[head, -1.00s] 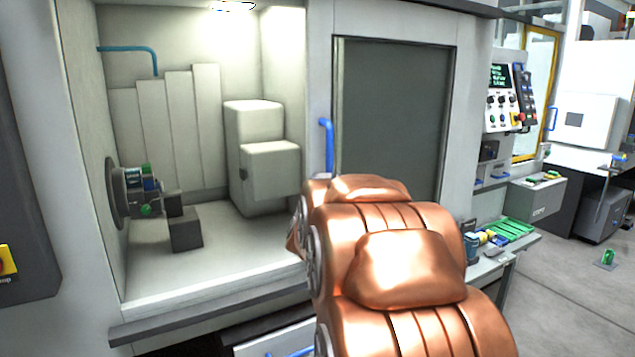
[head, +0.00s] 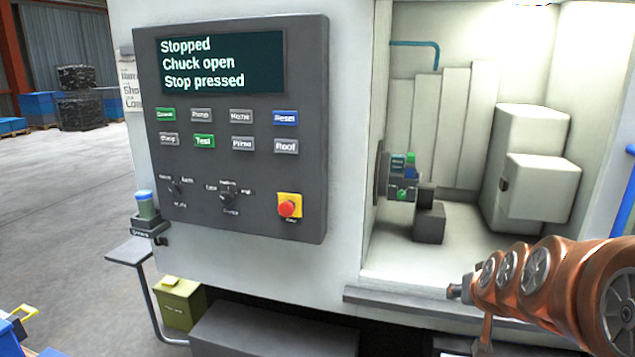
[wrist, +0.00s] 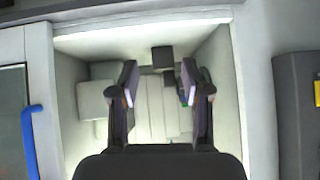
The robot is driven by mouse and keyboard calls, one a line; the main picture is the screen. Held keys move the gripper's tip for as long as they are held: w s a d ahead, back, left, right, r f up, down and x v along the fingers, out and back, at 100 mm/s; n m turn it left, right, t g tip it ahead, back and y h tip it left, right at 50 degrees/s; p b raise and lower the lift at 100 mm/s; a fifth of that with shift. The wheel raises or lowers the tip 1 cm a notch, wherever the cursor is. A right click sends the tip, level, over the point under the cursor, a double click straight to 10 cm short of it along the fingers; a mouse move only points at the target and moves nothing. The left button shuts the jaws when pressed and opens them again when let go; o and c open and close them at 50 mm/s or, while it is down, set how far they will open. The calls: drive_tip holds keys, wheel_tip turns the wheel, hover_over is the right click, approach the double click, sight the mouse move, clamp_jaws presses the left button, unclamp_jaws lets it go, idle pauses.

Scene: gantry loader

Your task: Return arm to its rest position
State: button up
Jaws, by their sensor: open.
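My arm, copper-coloured, reaches in from the right edge of the head view. Its end, my gripper (head: 459,291), is small there, in front of the machine's open doorway near the sill (head: 400,300). In the wrist view my gripper (wrist: 159,84) has its two dark fingers wide apart with nothing between them. That view looks into the lit machine chamber (wrist: 215,75), which appears upside down. The chuck (head: 383,178) is on the chamber's left wall in the head view, with green and blue parts at its face.
A control panel (head: 230,165) left of the doorway reads "Stopped, Chuck open, Stop pressed". It has a red stop button (head: 289,208). A blue door handle (head: 622,190) is at the right. The floor (head: 70,190) at far left is open.

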drive_tip(key=s+a+f+n+g+y+p, duration=0.1)
drive_tip(key=s+a+f+n+g+y, duration=0.35)
drive_tip(key=s+a, duration=0.85)
drive_tip(key=s+f+g+h+p, duration=0.1)
drive_tip(key=s+g, duration=0.5)
drive_tip(key=s, duration=1)
drive_tip(key=shift+s+a+f+h, duration=0.45)
drive_tip(key=shift+f+h, duration=0.1)
drive_tip(key=shift+h, duration=0.1)
drive_tip(key=shift+m+g, duration=0.25)
drive_tip(key=shift+c, duration=0.6)
drive_tip(key=shift+d, duration=0.15)
